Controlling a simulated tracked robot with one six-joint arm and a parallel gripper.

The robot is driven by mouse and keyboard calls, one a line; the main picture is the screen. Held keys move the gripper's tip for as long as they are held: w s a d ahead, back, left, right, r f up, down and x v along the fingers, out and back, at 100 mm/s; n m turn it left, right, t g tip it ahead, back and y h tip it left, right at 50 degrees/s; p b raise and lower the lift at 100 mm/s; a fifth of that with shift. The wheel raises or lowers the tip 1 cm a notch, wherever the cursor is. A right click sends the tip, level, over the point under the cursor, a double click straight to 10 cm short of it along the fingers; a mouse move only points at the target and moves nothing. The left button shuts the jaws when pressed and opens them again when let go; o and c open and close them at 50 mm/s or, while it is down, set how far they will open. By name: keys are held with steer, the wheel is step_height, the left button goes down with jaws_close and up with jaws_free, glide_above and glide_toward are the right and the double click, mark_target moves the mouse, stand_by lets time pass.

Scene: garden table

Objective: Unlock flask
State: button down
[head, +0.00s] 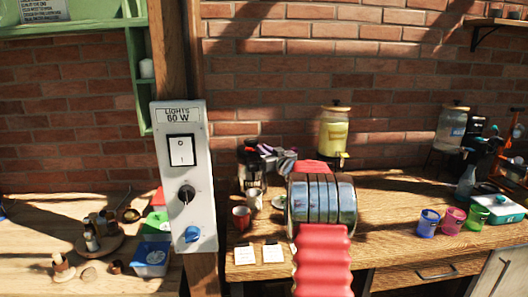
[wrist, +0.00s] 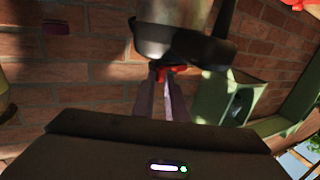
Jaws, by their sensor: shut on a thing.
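The flask (head: 249,168), silver with black parts, stands on the wooden table behind my arm in the head view. In the wrist view its metal body (wrist: 178,12) is at the top, with a dark collar and dark handle. My gripper (wrist: 166,75) has its fingertips close together at a small red piece (wrist: 174,70) beside the dark collar, and is shut on it. In the head view my gripper (head: 268,154) is small and at the flask's right side. My arm hides part of the table there, and the fingertip contact is too small to tell in that view.
A red cup (head: 241,217) and a pale cup (head: 255,198) stand close by the flask. A yellow drink dispenser (head: 334,132) is behind. A post with a switch panel (head: 183,180) rises at left. Coloured cups (head: 453,220) are at right.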

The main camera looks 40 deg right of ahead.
steer(key=c, duration=1.8)
jaws_free()
steer(key=shift+o, duration=0.2)
steer(key=shift+s, duration=0.15)
steer(key=v, duration=1.3)
steer(key=shift+s+a, duration=0.15)
steer(key=shift+s, duration=0.05)
